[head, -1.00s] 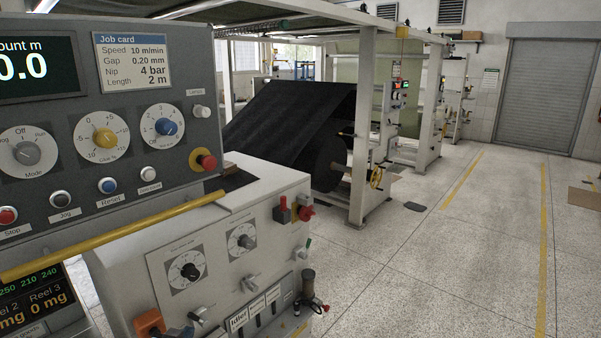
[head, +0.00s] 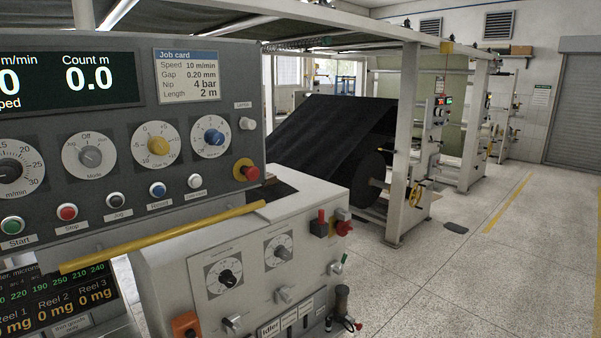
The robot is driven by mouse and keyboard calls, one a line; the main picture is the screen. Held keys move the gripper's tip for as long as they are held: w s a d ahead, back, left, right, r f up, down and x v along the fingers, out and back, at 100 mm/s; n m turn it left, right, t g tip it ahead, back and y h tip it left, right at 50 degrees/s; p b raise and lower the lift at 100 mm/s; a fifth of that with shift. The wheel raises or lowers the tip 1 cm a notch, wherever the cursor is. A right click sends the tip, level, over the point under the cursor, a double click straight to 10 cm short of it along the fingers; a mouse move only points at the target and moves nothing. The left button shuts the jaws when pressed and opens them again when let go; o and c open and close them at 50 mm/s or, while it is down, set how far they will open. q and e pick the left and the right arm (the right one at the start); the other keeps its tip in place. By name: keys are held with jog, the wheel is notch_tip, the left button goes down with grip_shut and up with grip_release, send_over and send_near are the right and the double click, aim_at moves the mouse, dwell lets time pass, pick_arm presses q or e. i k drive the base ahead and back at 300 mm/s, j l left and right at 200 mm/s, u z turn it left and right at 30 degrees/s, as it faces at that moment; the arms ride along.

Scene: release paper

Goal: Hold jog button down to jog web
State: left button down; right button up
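The control panel (head: 230,95) fills the left of the head view. The Jog button (head: 115,200) is a small dark round button on its lower row, between the red Stop button (head: 67,212) and the blue Reset button (head: 157,190). Nothing touches it. The Mode dial (head: 90,155) sits above it. The Count m display (head: 88,78) reads 0.0. The black web (head: 325,130) slopes down to a large roll (head: 366,180) in the machine behind. Neither of my grippers is in view.
A yellow rail (head: 165,237) runs in front of the panel's lower edge. A pale lower cabinet (head: 190,275) carries dials, levers and a red-topped switch (head: 320,220). A red emergency knob (head: 250,173) sits at the panel's right. Open floor (head: 480,280) lies to the right.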

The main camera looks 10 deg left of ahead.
aim_at(115, 201)
jog(key=u, duration=1.4)
